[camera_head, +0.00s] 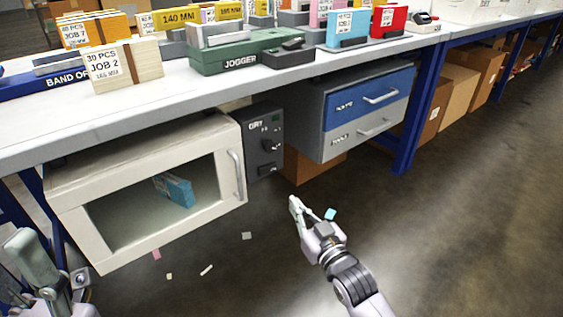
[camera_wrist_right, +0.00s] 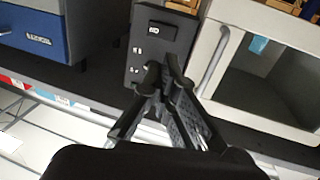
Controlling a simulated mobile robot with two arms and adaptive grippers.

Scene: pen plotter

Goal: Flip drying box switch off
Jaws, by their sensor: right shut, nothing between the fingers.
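The drying box (camera_head: 145,150) is a cream cabinet with a clear window and a handle, under the bench at left. Its dark grey control panel (camera_head: 262,160), marked DRY, is on its right side with a black switch knob (camera_head: 270,146). Which way the switch is set is too small to tell. My right gripper (camera_head: 295,204) is shut and empty, below and right of the panel. In the right wrist view its fingers (camera_wrist_right: 162,68) overlap the lower panel (camera_wrist_right: 150,32) and hide part of it; contact cannot be told. My left gripper (camera_head: 22,250) is partly visible at bottom left.
A blue and grey drawer unit (camera_head: 350,110) hangs right of the panel. A cardboard box (camera_head: 312,165) is behind it. A blue bench leg (camera_head: 420,125) stands further right. Paper scraps (camera_head: 205,270) lie on the floor. Floor (camera_head: 460,220) at right is clear.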

